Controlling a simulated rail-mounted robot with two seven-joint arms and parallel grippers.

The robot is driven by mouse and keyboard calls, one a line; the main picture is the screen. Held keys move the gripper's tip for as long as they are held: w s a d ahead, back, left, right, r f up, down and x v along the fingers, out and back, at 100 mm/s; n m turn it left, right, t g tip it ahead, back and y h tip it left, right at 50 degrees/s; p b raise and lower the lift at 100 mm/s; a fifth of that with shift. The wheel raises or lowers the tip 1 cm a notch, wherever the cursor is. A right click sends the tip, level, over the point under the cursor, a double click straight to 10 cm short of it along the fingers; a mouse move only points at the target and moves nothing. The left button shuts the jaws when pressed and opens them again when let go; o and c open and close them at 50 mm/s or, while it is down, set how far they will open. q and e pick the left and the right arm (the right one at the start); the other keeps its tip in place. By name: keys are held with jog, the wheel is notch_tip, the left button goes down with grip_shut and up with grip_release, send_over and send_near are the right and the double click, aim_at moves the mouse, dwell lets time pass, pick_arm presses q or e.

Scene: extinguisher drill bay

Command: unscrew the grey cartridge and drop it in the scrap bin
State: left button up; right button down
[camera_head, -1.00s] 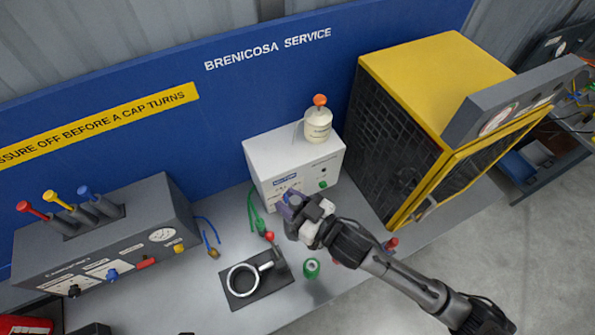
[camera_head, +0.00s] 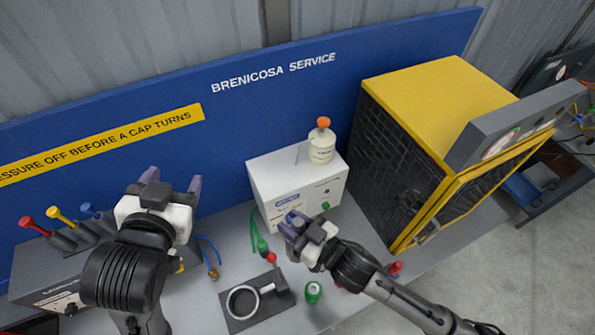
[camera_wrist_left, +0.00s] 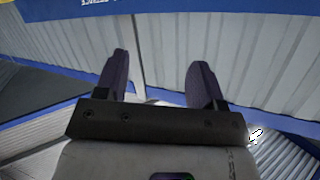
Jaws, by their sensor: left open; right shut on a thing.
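I cannot make out a grey cartridge or a scrap bin in either current view. My left gripper (camera_head: 172,183) is open and empty, raised in front of the blue back panel. In the left wrist view its two fingers (camera_wrist_left: 160,68) stand wide apart with nothing between them. My right gripper (camera_head: 289,221) is shut at the lower front of the white box (camera_head: 283,176). Its fingers hide most of what they hold, so I cannot tell what it is. A silver ring clamp (camera_head: 231,307) on a dark plate (camera_head: 268,307) lies on the bench, left of my right arm.
A green cylinder (camera_head: 313,292) stands beside the dark plate. A cream bottle with an orange top (camera_head: 321,149) stands on the white box. A yellow-framed cage (camera_head: 433,85) fills the right. A grey valve box (camera_head: 42,280) with coloured levers is partly behind my left arm.

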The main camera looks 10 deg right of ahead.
pick_arm(q)
jog(key=d+r+m+t+h, duration=0.2)
jog(key=d+r+m+t, duration=0.35)
jog(key=r, duration=0.85)
jog(key=d+r+m+t+h, duration=0.1)
jog(key=d+r+m+t, duration=0.1)
jog(key=d+r, duration=0.9)
jog(key=s+d+r+m+g+h, duration=0.35)
jog(key=d+m+g+h, duration=0.2)
jog(key=m+h, duration=0.5)
jog(key=s+d+r+m+g+h, duration=0.2)
jog(key=d+r+m+g+h, duration=0.45)
jog(key=m, duration=0.75)
jog(key=d+f+m+g, duration=0.6)
jog(key=f+m+g, duration=0.25)
jog(key=m, duration=0.35)
jog(key=m+g+y, duration=0.3)
jog(key=m+y, duration=1.7)
jog(key=y, duration=0.2)
send_near(301, 220)
jog(key=shift+m, duration=0.3)
jog(key=f, duration=0.5)
jog(key=s+f, duration=0.1)
jog(key=f, duration=0.2)
jog(key=shift+d, duration=0.25)
